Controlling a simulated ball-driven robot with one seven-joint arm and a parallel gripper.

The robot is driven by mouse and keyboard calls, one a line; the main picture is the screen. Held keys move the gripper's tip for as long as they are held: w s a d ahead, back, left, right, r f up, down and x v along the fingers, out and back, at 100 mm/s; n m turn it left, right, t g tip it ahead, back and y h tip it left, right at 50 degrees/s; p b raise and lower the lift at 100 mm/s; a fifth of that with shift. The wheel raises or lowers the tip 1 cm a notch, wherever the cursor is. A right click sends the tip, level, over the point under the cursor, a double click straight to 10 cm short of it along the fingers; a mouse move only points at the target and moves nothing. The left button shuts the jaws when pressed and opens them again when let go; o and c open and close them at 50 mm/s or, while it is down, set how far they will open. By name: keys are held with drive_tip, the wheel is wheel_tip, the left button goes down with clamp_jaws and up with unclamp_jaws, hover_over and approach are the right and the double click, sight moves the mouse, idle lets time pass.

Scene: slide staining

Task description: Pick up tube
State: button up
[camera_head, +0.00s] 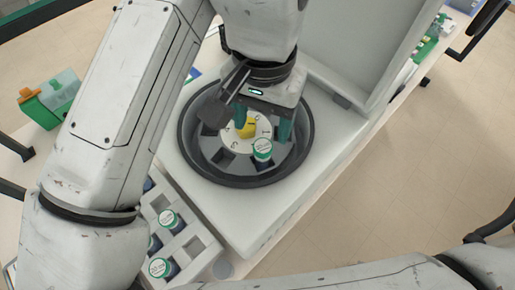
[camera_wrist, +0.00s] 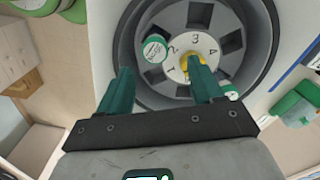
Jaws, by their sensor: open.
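A tube with a white and green cap (camera_head: 262,150) sits in a slot of the round rotor inside the centrifuge bowl (camera_head: 187,128). In the wrist view, a capped tube (camera_wrist: 154,47) stands in the rotor ahead of the fingers. A second green and white cap (camera_wrist: 228,91) shows there, partly hidden by the right finger. My gripper (camera_head: 263,132) is open above the rotor, its teal fingers apart with nothing held; it also shows in the wrist view (camera_wrist: 160,67). The fingers overlap the yellow hub knob (camera_head: 246,128) in the picture. I cannot tell their height above the caps.
A grey rack (camera_head: 198,243) with several capped tubes stands at lower left, beside the centrifuge's white housing (camera_head: 240,225). The raised lid (camera_head: 345,50) stands close behind my gripper. A green box (camera_head: 50,103) is at far left. Several rotor slots are empty.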

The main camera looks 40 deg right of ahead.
sight(263, 146)
wheel_tip(263, 146, down, 3)
drive_tip(key=shift+r, duration=0.15)
drive_tip(key=f, duration=0.3)
drive_tip(key=shift+s+a+f+p, duration=0.3)
drive_tip(key=shift+s+f+p, duration=0.05)
drive_tip(key=shift+s+f, duration=0.05)
drive_tip(key=shift+f, duration=0.7)
drive_tip(key=shift+c, duration=0.3)
drive_tip(key=c, duration=1.1)
